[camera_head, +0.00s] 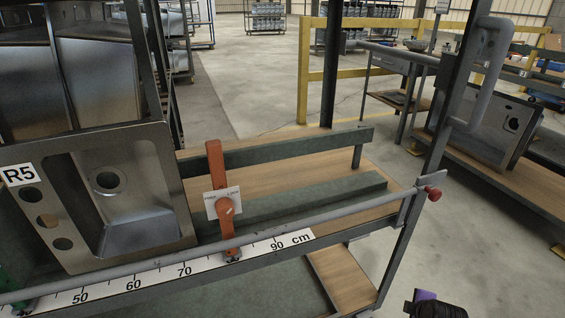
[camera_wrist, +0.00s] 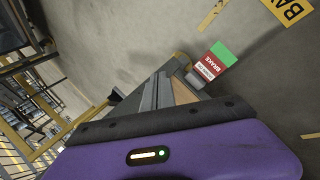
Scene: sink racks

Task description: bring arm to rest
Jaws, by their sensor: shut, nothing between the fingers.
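My gripper (camera_head: 436,307) shows only in part at the bottom right of the head view, black with a purple piece. It is low, to the right of the rack's end post, apart from the rack and over the floor. It is shut and holds nothing. In the wrist view a purple housing (camera_wrist: 200,152) of mine with a small light and a black bolted strip fills the bottom. The fingertips cannot be made out clearly there.
A rack holds a steel sink (camera_head: 130,195) marked R5, a rail with a scale (camera_head: 160,282) and an orange lever (camera_head: 217,185). The rail ends in a red knob (camera_head: 433,193). A brake label (camera_wrist: 213,60) lies ahead in the wrist view. Concrete floor is free around it.

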